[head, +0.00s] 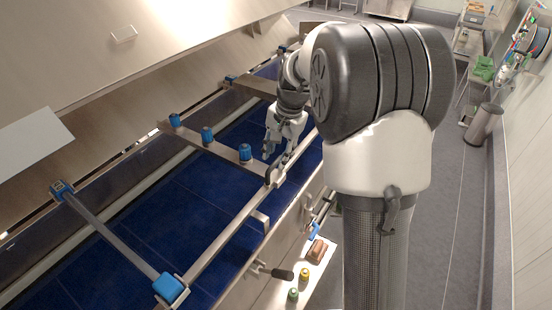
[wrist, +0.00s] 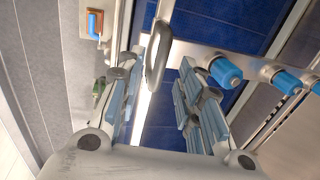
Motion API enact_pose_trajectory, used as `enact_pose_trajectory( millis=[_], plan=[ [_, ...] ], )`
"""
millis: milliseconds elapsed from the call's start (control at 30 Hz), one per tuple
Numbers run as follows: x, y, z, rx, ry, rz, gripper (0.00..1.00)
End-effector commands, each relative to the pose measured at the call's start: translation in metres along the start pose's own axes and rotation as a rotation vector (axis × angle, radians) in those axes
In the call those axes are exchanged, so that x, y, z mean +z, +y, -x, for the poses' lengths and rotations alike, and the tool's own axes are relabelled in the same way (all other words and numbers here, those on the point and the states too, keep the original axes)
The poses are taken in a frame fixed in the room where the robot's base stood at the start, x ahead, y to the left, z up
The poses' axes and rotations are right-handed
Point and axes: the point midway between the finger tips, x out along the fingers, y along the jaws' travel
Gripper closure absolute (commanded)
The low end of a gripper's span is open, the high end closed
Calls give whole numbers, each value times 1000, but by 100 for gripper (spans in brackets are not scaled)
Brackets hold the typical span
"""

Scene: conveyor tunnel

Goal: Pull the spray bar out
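The spray bar (head: 220,150) is a flat metal bar with several blue nozzles, lying across the dark blue conveyor. It also shows in the wrist view (wrist: 195,52). A grey ring handle (wrist: 158,52) stands at its near end by the side rail; it shows in the head view too (head: 271,176). My gripper (head: 277,150) is over the belt edge close to the handle. In the wrist view my gripper (wrist: 160,62) is open, its fingers on either side of the ring in the picture. I cannot tell whether it touches the ring.
A side rail (head: 226,236) runs along the belt. Another crossbar (head: 112,236) with blue end blocks lies nearer. A dark-handled lever (head: 282,273) sticks out below the rail, beside small yellow and green items (head: 305,273). A sloped metal hood (head: 120,60) overhangs the far side. The aisle floor (head: 450,210) is clear.

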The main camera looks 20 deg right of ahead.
Motion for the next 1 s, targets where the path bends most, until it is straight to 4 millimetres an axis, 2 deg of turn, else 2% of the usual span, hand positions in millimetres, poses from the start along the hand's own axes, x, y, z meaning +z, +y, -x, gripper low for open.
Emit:
enact_pose_trajectory(
  millis=[100,200,567,1000],
  plan=[
    [0,0,-17,1,-2,-1,67],
    [0,0,-24,0,-1,-1,67],
    [0,0,-29,-1,0,-1,67],
    [0,0,-29,-1,0,-1,96]
  ],
)
